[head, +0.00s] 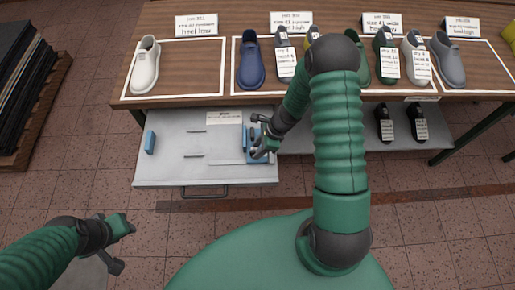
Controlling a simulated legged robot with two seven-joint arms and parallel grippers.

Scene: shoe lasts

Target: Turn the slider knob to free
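A pulled-out grey drawer or tray (180,173) under the table holds a small blue fixture (246,157) at its right side. Small dark parts sit beside the fixture's blue pieces. They are too small to tell which is the slider knob or how it is turned. My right gripper (257,137) is over the fixture, its fingers apart. I cannot tell whether it touches anything there. My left gripper (126,245) is open and empty above the floor at lower left, well apart from the drawer.
A blue block (150,142) and a white label (224,118) are in the drawer. The wooden table (190,25) carries a white shoe (145,64), a blue shoe (250,62) and several others with cards. Two dark lasts (418,122) stand on the lower shelf. A dark stack (20,75) is at left.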

